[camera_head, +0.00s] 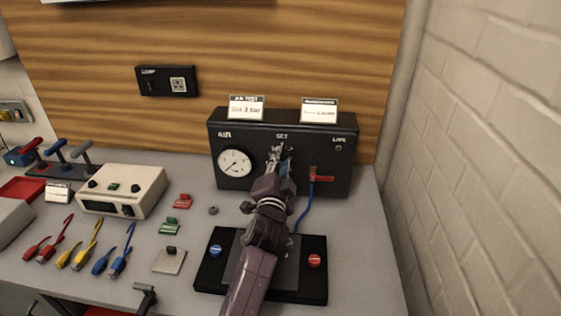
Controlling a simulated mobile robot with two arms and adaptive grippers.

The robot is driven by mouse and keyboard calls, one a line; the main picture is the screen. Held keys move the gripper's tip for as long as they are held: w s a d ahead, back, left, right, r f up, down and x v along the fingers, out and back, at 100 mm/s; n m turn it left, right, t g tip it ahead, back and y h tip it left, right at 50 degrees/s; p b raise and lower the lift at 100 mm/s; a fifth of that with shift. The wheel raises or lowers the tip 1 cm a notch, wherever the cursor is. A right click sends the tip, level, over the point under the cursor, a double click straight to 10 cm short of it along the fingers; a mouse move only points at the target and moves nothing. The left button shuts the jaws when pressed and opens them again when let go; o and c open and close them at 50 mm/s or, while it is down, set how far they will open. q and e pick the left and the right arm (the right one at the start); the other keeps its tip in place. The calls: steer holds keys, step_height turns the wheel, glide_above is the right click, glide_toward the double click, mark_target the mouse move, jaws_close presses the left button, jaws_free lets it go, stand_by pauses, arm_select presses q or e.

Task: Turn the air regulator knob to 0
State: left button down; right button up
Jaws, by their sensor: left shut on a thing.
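The black air test box (230,135) stands at the back right of the bench, with a round white dial gauge (235,162) on its left and a SET label at top centre. My left gripper (281,156) reaches up to the panel just under SET. It is shut on the regulator knob, which the fingers hide almost wholly, so its setting cannot be read. The gauge needle is too small to read surely.
A red-handled valve (322,178) with a blue hose (303,216) is close right of my gripper. A black fixture (312,285) with blue and red buttons lies under my arm. A cream instrument (122,188) and coloured tools (88,245) stand left. A brick wall bounds the right.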

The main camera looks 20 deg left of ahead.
stand_by(0.5)
arm_select(q)
steer(key=c, duration=1.7)
jaws_free()
steer(key=shift+o, duration=0.2)
steer(key=shift+r, duration=0.1)
step_height(320, 180, up, 10)
steer(key=shift+s+f, duration=0.1)
steer(key=shift+w, duration=0.2)
steer(key=shift+s, duration=0.15)
